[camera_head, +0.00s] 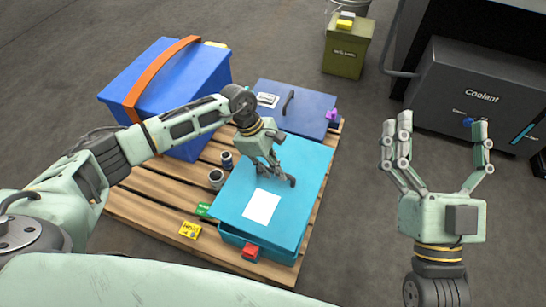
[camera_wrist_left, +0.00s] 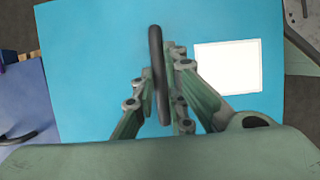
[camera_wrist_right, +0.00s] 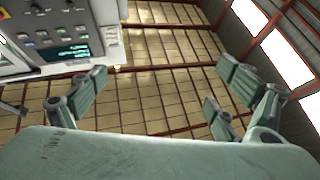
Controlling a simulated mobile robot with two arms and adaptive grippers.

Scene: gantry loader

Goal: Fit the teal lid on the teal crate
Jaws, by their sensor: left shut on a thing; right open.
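The teal lid (camera_head: 308,190) is a flat panel with a white label (camera_head: 261,206) and a dark bar handle (camera_wrist_left: 158,50). It covers the top of the teal crate (camera_head: 279,255), whose front wall and red latch (camera_head: 250,252) show below the lid's front edge. I cannot tell whether the lid is fully seated or slightly above the rim. My left gripper (camera_head: 275,181) is shut on the handle, with its fingers on both sides of it in the left wrist view (camera_wrist_left: 161,78). My right gripper (camera_head: 437,138) is open and empty, raised away to the right.
The wooden pallet (camera_head: 150,211) also carries a blue crate with an orange strap (camera_head: 190,105), a dark blue lidded box (camera_head: 310,112), two small jars (camera_head: 216,178) and yellow and green tags (camera_head: 190,230). An olive bin (camera_head: 345,57) and a Coolant unit (camera_head: 470,85) stand beyond.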

